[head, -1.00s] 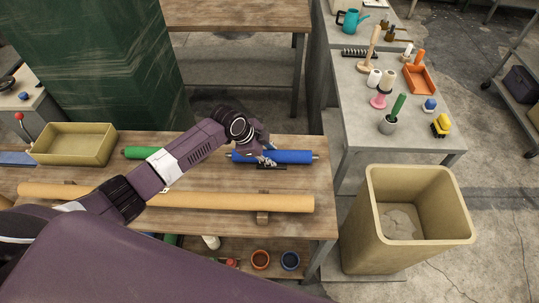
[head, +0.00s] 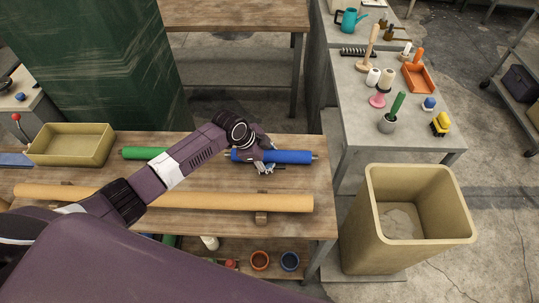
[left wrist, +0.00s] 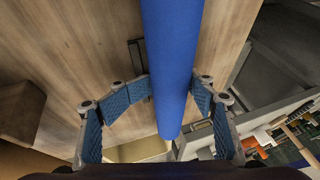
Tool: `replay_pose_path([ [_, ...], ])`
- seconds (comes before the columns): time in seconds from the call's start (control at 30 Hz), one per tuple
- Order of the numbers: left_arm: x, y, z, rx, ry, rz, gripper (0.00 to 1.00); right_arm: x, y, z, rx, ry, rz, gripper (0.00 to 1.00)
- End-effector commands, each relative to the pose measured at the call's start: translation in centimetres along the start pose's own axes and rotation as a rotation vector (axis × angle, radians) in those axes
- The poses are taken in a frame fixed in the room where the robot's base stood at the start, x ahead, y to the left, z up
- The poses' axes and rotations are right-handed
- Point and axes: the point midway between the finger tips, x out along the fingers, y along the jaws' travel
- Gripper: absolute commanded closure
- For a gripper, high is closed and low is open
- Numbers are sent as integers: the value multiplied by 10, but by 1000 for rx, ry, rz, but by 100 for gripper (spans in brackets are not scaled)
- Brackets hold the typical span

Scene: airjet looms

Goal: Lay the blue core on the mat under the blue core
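The blue core (head: 288,157) is a long cylinder lying crosswise over the right half of the wooden table, with a thin shaft end showing. My left gripper (head: 264,161) is over the left part of the core, fingers pointing down around it. In the left wrist view, the blue core (left wrist: 172,60) runs between the blue-padded fingers (left wrist: 172,90), whose tips curl in against both sides. A small dark piece (head: 279,168) shows just in front of the core. No mat surface under the core can be made out. My right gripper is not in view.
A tan cardboard tube (head: 230,201) lies along the table's front. A green roll (head: 140,153) and a yellow tray (head: 72,148) are at the left. A tan bin (head: 372,230) stands right of the table, and a grey bench (head: 358,130) with small items is behind it.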

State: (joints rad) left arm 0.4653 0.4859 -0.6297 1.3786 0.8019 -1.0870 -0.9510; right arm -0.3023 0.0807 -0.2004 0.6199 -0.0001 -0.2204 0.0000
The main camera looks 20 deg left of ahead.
Motion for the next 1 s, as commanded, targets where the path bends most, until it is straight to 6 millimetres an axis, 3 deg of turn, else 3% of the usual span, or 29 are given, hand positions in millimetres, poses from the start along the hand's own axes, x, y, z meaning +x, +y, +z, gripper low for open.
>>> replay_pose_path([
  [0.03, 3, 3, 9, -3, -17, 7, 50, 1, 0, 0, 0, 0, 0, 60],
  [0.77, -1, 0, 13, -7, -23, 2, 50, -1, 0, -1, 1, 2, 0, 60],
  [1.0, -22, -2, 9, -3, -18, -2, 50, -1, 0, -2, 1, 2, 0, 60],
])
